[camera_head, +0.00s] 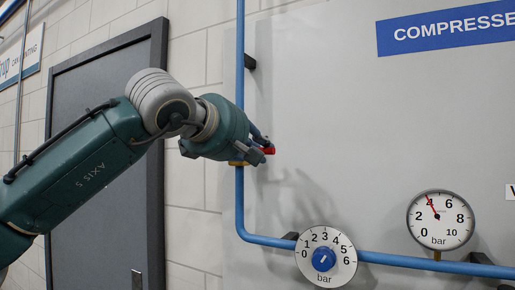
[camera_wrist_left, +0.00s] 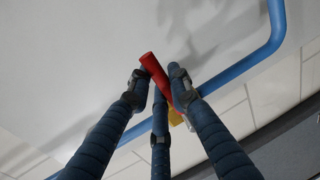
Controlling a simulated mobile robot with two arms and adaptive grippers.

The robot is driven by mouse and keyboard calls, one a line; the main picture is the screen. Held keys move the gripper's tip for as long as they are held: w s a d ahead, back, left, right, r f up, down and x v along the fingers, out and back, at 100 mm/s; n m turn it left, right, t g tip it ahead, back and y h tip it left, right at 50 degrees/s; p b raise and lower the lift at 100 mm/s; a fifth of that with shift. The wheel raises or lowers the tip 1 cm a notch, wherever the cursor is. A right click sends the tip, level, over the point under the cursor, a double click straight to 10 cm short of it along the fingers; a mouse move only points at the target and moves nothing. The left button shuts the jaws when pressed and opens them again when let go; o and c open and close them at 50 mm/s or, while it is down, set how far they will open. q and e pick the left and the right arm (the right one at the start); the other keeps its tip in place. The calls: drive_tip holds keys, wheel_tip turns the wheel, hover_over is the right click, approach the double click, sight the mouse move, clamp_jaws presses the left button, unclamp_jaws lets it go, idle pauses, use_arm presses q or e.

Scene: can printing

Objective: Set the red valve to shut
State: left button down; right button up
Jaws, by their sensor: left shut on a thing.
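The red valve handle (camera_head: 269,151) pokes out just past the fingers of my left gripper (camera_head: 262,146), to the right of the upright blue pipe (camera_head: 240,205). In the left wrist view, the red handle (camera_wrist_left: 156,70) lies between the fingers of my left gripper (camera_wrist_left: 158,80), which is shut on it. The handle appears to stand crosswise to the pipe. The yellow valve body (camera_head: 238,164) shows partly below the gripper, and also in the left wrist view (camera_wrist_left: 175,117). The gripper hides most of the handle in the head view. My right gripper is not in view.
A round dial with a blue knob (camera_head: 324,259) and a pressure gauge (camera_head: 440,219) sit lower right along the pipe. The gauge needle points near 4. A blue sign (camera_head: 450,27) is at upper right. A dark door (camera_head: 95,140) is behind my left arm.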

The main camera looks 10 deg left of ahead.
use_arm(q)
drive_tip(key=shift+f, duration=0.2)
drive_tip(key=c, duration=1.6)
unclamp_jaws()
drive_tip(key=shift+r, duration=0.1)
drive_tip(key=shift+s+r, duration=0.1)
drive_tip(key=shift+s, duration=0.25)
drive_tip(key=v, duration=1.1)
drive_tip(key=shift+s+a, duration=0.1)
